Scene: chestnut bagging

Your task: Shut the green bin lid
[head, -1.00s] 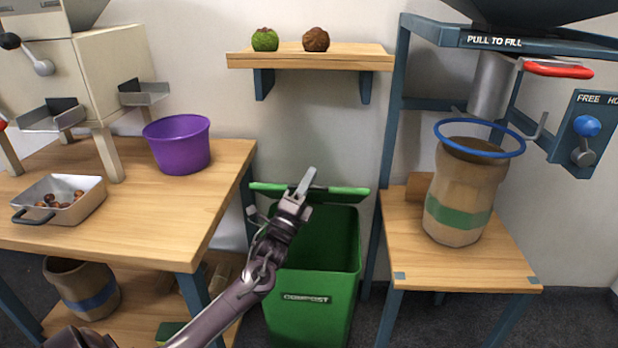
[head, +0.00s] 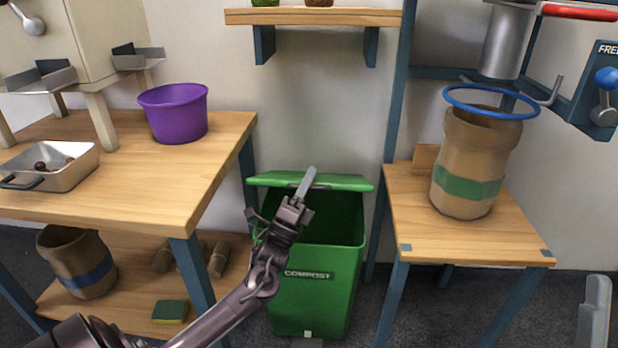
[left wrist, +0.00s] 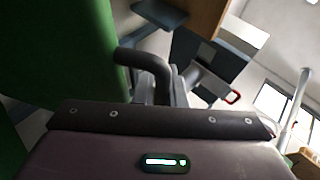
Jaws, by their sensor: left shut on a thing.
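The green bin (head: 313,290), labelled COMPOST, stands on the floor between the two tables. Its green lid (head: 345,182) is raised at the back and tilted, with the bin's dark inside showing below it. My left gripper (head: 306,186) is at the lid's middle, its fingers shut on the lid. In the left wrist view, a large green surface (left wrist: 60,60) fills the left side, beside the dark gripper parts; the grip itself is not clear there. Only a grey tip of my right gripper (head: 595,310) shows at the lower right, so its opening cannot be judged.
The left table (head: 140,195) holds a purple bucket (head: 175,113) and a metal pan (head: 60,172). The right stand (head: 430,230) holds a paper sack (head: 468,165) under a blue ring (head: 490,103). Table legs flank the bin closely. A wall shelf (head: 312,17) is above.

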